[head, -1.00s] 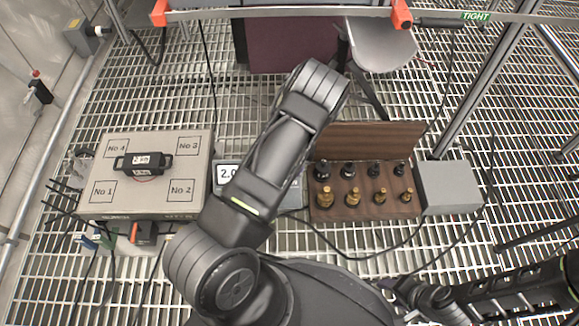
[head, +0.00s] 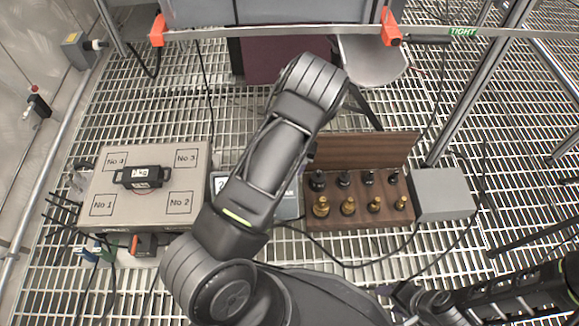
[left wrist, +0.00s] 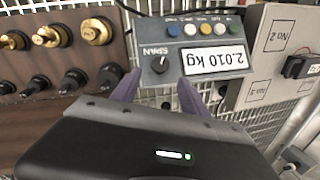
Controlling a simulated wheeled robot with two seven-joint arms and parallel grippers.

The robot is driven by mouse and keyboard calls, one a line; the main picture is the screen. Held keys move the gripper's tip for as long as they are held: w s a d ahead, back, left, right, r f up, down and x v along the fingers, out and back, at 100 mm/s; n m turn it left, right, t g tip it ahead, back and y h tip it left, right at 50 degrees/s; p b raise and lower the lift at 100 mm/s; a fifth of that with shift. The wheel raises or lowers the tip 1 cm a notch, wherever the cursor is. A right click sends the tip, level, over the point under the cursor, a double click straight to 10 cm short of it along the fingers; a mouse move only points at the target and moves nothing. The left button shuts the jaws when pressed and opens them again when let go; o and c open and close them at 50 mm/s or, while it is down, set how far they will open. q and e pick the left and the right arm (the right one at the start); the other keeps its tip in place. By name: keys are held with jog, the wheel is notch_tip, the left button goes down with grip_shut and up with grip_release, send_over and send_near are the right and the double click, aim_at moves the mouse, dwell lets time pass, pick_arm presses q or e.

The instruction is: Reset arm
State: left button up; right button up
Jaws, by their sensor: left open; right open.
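My left arm (head: 265,165) reaches up across the middle of the head view, and its gripper is hidden behind the arm there. In the left wrist view my left gripper (left wrist: 158,80) has its two purple fingers spread apart with nothing between them. It is near the lower edge of a grey scale (left wrist: 185,50) that reads 2.010 kg. In the head view the arm covers most of this scale. My right gripper (head: 405,294) is open at the lower right of the head view, apart from any object.
A grey box (head: 125,205) with numbered squares carries a black handled weight (head: 142,177). A wooden case (head: 355,217) holds black and brass weights, beside a grey block (head: 443,194). An orange-ended bar (head: 275,36) crosses the back. Cables lie on the grating.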

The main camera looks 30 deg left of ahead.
dwell(0.3)
pick_arm(q)
jog(key=s+d+f+m+t+h, duration=0.1)
jog(key=s+d+f+h, duration=0.1)
jog(key=s+d, duration=0.6)
jog(key=s+d+f+h, duration=0.2)
jog(key=s+d+f, duration=0.1)
jog(key=s+d, duration=0.55)
jog(key=s+d+r+m+t+h, duration=0.1)
jog(key=s+d+r, duration=0.15)
jog(key=d, duration=0.25)
jog(key=s+d+r+h, duration=0.1)
jog(key=d+r, duration=0.2)
jog(key=d, duration=0.2)
notch_tip(320, 180, up, 30)
jog(key=s+d+p, duration=0.1)
jog(key=p, duration=2.9)
jog(key=shift+s+d+f, duration=0.25)
jog(key=shift+s+d, duration=0.05)
jog(key=shift+s, duration=0.05)
pick_arm(e)
notch_tip(320, 180, up, 31)
jog(key=s+a, duration=0.1)
jog(key=s, duration=0.1)
jog(key=shift+a+f+g, duration=0.2)
jog(key=shift+a+g, duration=0.1)
jog(key=shift+a, duration=0.1)
